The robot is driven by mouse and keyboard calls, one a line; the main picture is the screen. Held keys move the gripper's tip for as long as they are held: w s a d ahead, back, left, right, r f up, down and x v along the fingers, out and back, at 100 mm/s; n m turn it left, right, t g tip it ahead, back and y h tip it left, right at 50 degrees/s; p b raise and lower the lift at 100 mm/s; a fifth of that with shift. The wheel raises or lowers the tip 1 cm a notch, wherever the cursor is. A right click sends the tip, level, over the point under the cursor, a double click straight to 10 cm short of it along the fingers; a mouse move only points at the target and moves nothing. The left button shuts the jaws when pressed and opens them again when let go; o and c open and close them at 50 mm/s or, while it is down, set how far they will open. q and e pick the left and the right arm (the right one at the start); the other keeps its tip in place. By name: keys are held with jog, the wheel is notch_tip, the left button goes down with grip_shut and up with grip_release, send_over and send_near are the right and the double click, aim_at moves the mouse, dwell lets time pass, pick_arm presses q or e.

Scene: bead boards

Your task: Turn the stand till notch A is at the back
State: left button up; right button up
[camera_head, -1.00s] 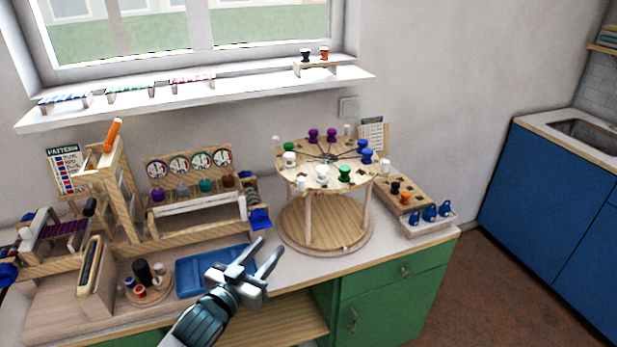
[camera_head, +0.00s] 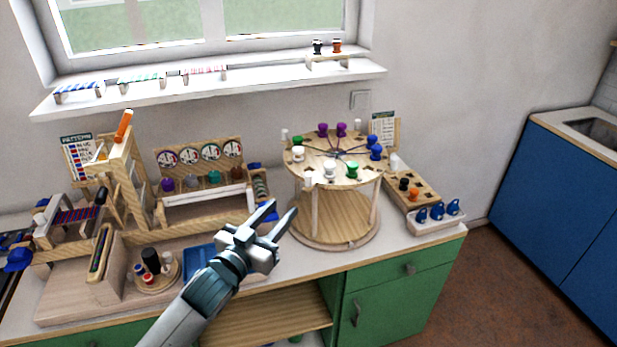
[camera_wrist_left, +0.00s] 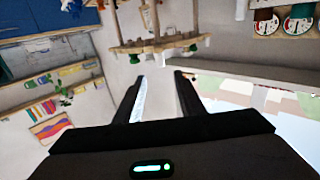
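The round wooden stand (camera_head: 337,226) stands on the counter right of centre in the head view. Its top disc (camera_head: 318,165) carries purple, blue, green and white knobs around the rim and rests on wooden posts above a round base. I cannot make out the letter of any notch. In the left wrist view the stand (camera_wrist_left: 152,46) shows upside down beyond the fingers. My left gripper (camera_head: 278,220) is open and empty, in front of the stand's left side and apart from it in the head view. My right gripper is not in view.
A blue tray (camera_head: 198,262) and a small round holder (camera_head: 157,279) lie left of my gripper. A wooden rack with dials (camera_head: 200,174) stands behind them. A block with black and orange knobs (camera_head: 426,190) and a holder of blue pieces (camera_head: 437,222) sit close right of the stand.

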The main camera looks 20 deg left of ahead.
aim_at(307, 181)
pick_arm(q)
jog(key=w+d+p, duration=0.1)
jog(key=w, duration=0.4)
jog(key=w+d+p, duration=0.1)
jog(key=w+p, duration=0.1)
jog(key=w, duration=0.3)
jog(key=w+d+p, duration=0.1)
jog(key=w, duration=0.3)
jog(key=shift+w, duration=0.4)
grip_shut()
